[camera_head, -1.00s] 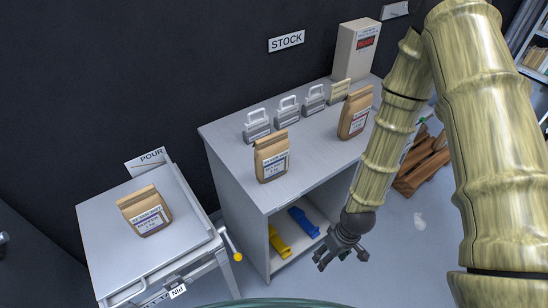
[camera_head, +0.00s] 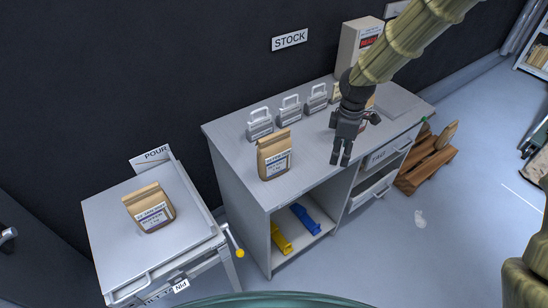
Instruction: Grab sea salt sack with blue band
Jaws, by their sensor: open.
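Two brown paper sacks with white labels and bluish bands show clearly; the print is too small to read surely. One sack (camera_head: 274,157) stands upright at the front left of the grey stock counter (camera_head: 235,140). The other sack (camera_head: 149,208) lies tilted on the grey table by the POUR sign. A third sack (camera_head: 364,124) on the counter is mostly hidden behind my gripper. My gripper (camera_head: 342,161) is open and empty, pointing down over the counter's front, to the right of the front-left sack and apart from it.
Grey handled blocks (camera_head: 289,108) stand in a row behind the sacks. A tall box (camera_head: 358,45) stands at the back. Yellow (camera_head: 280,238) and blue (camera_head: 304,219) items lie on the shelf below.

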